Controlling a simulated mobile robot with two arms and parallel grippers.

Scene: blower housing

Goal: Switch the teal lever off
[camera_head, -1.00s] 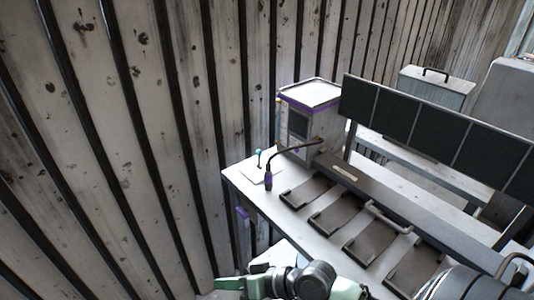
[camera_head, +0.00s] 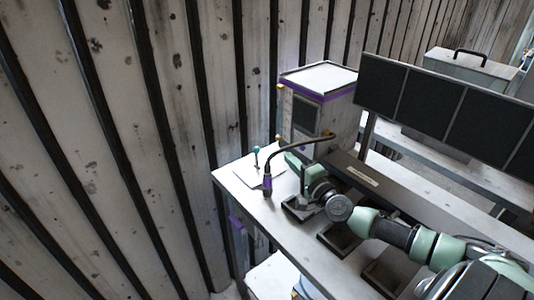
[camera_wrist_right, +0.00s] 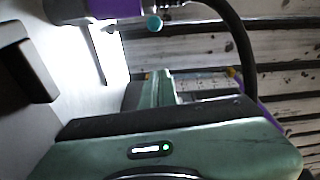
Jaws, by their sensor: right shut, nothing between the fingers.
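The teal lever (camera_head: 256,154) is a small stick with a teal knob, standing on a pale plate (camera_head: 262,174) at the left end of the desk in the head view. Its round knob (camera_wrist_right: 155,23) shows at the top of the right wrist view, which hides or crops part of its stem. My right gripper (camera_head: 292,160) is just right of the lever, above the desk, apart from it. Its pale green fingers (camera_wrist_right: 160,76) are shut and empty. My left gripper is not in view.
A black gooseneck on a purple base (camera_head: 267,184) arches between the lever and my right arm, close to the gripper. A grey box with purple trim (camera_head: 320,92) stands behind. Dark monitors (camera_head: 430,108) line the desk's right. Corrugated wall lies to the left.

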